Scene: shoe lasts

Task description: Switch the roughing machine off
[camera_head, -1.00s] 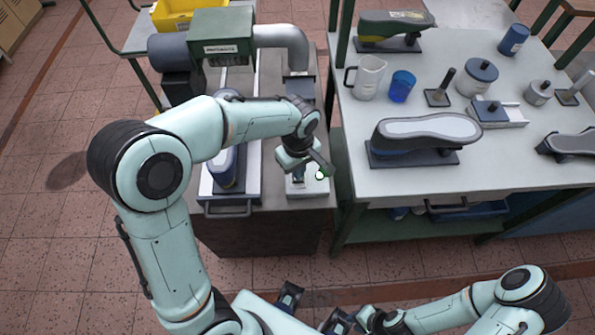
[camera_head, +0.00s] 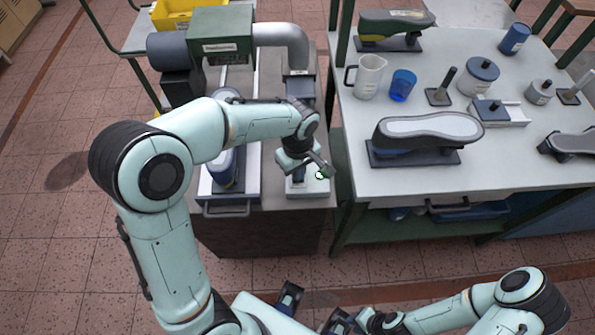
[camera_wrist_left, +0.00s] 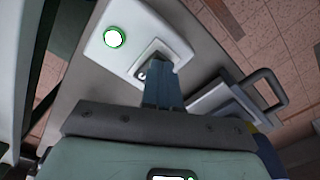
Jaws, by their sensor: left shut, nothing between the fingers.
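The roughing machine (camera_head: 222,38) is green with a grey pipe, at the back of its bench. Its pale control box (camera_head: 309,188) lies at the bench's front right. A round lamp or button with a white centre and green ring (camera_head: 320,175) sits on the box; it also shows in the left wrist view (camera_wrist_left: 115,38). Beside it is a square-framed switch (camera_wrist_left: 152,60), partly hidden by my fingers. My left gripper (camera_head: 300,180) points down, shut and empty, its tips (camera_wrist_left: 160,82) at the switch; contact is unclear. My right gripper (camera_head: 342,322) is low at the bottom edge, its jaws unclear.
A tray with a handle (camera_head: 228,210) and a blue shoe last (camera_head: 225,168) lie left of the box. The right table (camera_head: 420,175) holds shoe lasts, a jug (camera_head: 368,77), a blue cup (camera_head: 402,85) and several pots. A yellow crate (camera_head: 185,12) stands behind.

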